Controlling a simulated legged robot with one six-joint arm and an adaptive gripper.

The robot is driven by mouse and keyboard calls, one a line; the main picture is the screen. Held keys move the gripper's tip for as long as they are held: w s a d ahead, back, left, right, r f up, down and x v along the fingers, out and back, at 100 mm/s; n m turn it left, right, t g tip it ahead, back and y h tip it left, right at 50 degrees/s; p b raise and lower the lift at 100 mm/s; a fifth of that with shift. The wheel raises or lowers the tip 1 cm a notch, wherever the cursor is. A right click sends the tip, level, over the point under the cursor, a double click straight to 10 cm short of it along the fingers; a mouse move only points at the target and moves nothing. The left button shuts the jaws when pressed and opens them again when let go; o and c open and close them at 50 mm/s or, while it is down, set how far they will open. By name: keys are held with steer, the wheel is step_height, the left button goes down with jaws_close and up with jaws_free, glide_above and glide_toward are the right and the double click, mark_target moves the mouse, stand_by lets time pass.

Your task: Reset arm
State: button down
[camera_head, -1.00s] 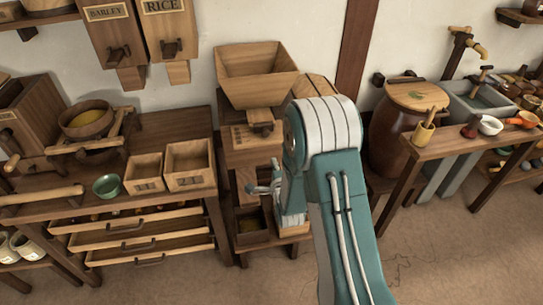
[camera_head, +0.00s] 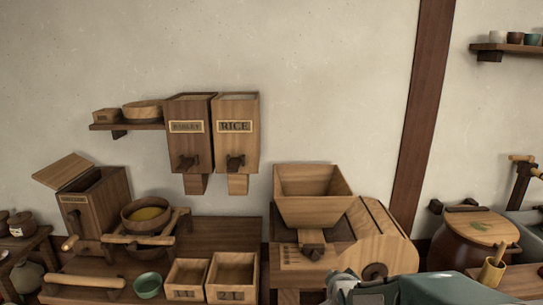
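My arm (camera_head: 440,288) shows only as a teal and grey piece at the bottom edge, right of centre. It is in front of the lower part of the wooden mill with a square hopper (camera_head: 312,195). My gripper is outside the picture, so its fingers and anything in them cannot be seen.
Wall bins marked barley (camera_head: 188,145) and rice (camera_head: 236,145) hang above a workbench. On it are a bowl in a wooden frame (camera_head: 146,214), a green bowl (camera_head: 148,285) and two open boxes (camera_head: 232,277). A lidded barrel (camera_head: 470,243) stands right.

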steer(key=s+r+n+g, duration=0.3)
steer(key=s+r+n, duration=0.1)
steer(key=s, duration=0.9)
steer(key=s+r+n+g, duration=0.3)
steer(key=s+n, duration=0.3)
steer(key=s, duration=0.7)
steer(key=shift+s+d+r+g, duration=0.3)
steer(key=shift+s+r, duration=0.1)
steer(key=shift+r, duration=0.1)
